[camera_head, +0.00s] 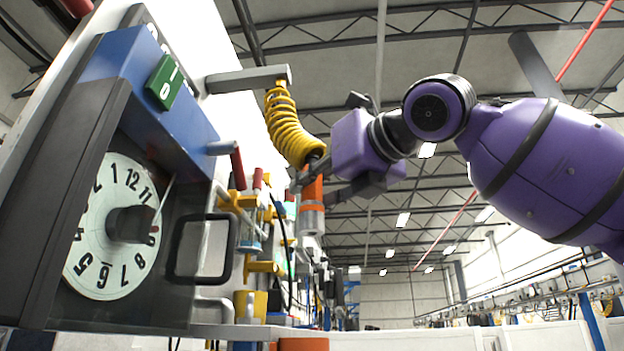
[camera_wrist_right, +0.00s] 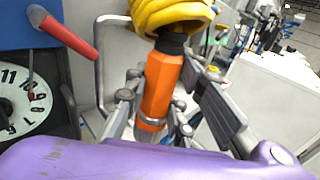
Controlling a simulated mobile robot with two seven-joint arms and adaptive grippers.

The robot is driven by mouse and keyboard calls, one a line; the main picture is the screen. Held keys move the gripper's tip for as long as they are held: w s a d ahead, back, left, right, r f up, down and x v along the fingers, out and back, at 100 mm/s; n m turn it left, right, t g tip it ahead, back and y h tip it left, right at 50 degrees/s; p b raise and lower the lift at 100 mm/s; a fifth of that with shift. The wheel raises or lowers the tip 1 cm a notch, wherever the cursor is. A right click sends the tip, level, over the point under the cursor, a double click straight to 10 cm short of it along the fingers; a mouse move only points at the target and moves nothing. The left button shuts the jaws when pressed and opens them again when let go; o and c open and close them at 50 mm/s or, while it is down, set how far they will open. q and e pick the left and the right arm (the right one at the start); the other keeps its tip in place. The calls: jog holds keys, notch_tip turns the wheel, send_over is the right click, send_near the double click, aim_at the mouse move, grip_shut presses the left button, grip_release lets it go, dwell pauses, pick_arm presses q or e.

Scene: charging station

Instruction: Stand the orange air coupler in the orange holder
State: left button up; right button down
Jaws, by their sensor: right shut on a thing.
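The orange air coupler (camera_head: 312,192) hangs upright below a yellow coiled hose (camera_head: 290,128), with a silver lower end. My right gripper (camera_head: 318,182) comes in from the right and is shut on the coupler. In the right wrist view, the orange coupler (camera_wrist_right: 158,88) stands between the fingers, just under the yellow hose (camera_wrist_right: 175,15). An orange piece (camera_head: 303,344), probably the orange holder, shows at the bottom edge of the head view, well below the coupler and partly cut off. My left gripper is not in view.
A blue-and-grey panel with a large white dial (camera_head: 112,228) and a black handle (camera_head: 203,248) stands at the left. A grey bar (camera_head: 247,79) carries the hose. Yellow brackets (camera_head: 262,267) and a yellow cup (camera_head: 250,304) sit behind the coupler.

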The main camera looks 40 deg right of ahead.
jog(key=shift+w+a+f, duration=0.1)
jog(key=shift+w+f, duration=0.05)
jog(key=shift+f, duration=3)
jog(key=shift+w+a+f, duration=0.1)
jog(key=shift+w+f, duration=0.05)
jog(key=shift+f, duration=3.05)
jog(key=shift+w+a+f, duration=0.1)
jog(key=shift+w+f, duration=0.05)
jog(key=shift+f, duration=3.2)
